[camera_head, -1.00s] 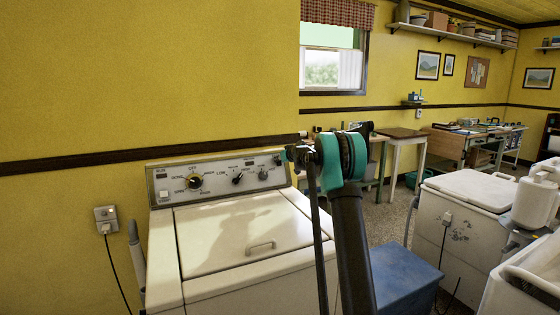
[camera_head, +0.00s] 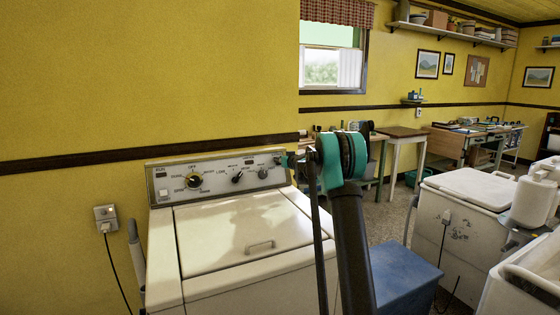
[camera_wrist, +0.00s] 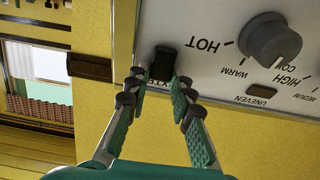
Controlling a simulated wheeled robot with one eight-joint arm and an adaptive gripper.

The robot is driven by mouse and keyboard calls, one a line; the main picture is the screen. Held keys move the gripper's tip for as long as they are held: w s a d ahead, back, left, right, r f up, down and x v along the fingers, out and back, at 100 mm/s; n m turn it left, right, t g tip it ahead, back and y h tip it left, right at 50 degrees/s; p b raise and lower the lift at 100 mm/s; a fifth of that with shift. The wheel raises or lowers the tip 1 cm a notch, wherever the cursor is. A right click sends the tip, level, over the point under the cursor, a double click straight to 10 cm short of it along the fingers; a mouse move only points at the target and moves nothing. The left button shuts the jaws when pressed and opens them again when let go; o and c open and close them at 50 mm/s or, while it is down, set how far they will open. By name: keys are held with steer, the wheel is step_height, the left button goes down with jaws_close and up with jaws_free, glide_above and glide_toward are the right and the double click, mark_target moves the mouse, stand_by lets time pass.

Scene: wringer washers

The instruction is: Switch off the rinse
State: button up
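The washer's control panel (camera_head: 222,176) runs along the back of the white washer on the left. In the wrist view, which is upside down, a small black rocker switch (camera_wrist: 162,63) sits at the panel's end beside a grey knob (camera_wrist: 270,40). Lettering by the switch is partly hidden by my fingers. My gripper (camera_wrist: 158,86) has its two fingertips apart, close to the switch, with nothing held between them. I cannot tell whether a fingertip touches it. In the head view my gripper (camera_head: 290,160) is at the panel's right end, and the switch is hard to make out.
The washer lid (camera_head: 240,235) is closed. More knobs, including a dial (camera_head: 193,181), lie left along the panel. The yellow wall (camera_head: 150,75) is close behind. A blue box (camera_head: 402,278) and another white washer (camera_head: 455,235) stand to the right.

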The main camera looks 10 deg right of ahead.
steer(key=o, duration=0.5)
steer(key=shift+c, duration=0.2)
steer(key=shift+s, duration=0.1)
steer(key=v, duration=1.2)
